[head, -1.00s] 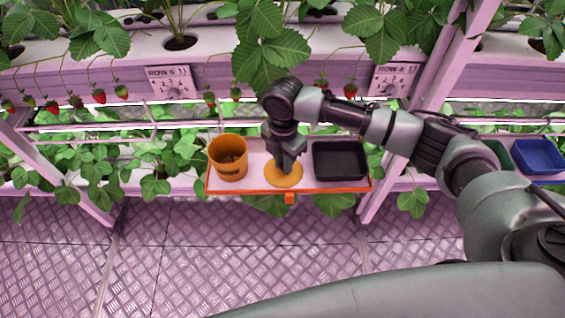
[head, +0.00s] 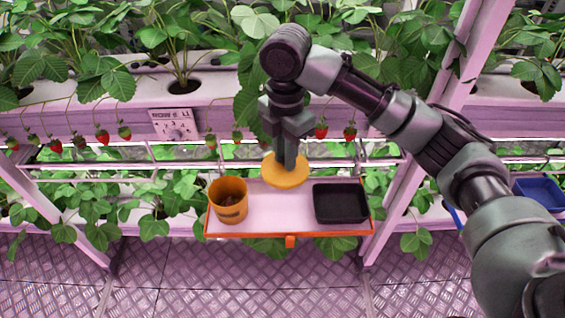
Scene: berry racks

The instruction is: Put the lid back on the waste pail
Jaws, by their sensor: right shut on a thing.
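The waste pail (head: 230,207) is an orange, open-topped bucket at the left end of a shelf tray, with dark contents showing inside. The lid (head: 286,174) is a flat orange-yellow disc. My right gripper (head: 289,165) is shut on the lid from above and holds it level over the back of the tray, to the right of the pail and apart from it. My left gripper is not in view.
The pale tray (head: 270,233) has an orange rim. A black bin (head: 341,203) stands at its right end. A blue crate (head: 539,193) is at the far right. Strawberry plants, hanging berries and a row sign (head: 174,124) are behind. Pink rack posts stand on both sides.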

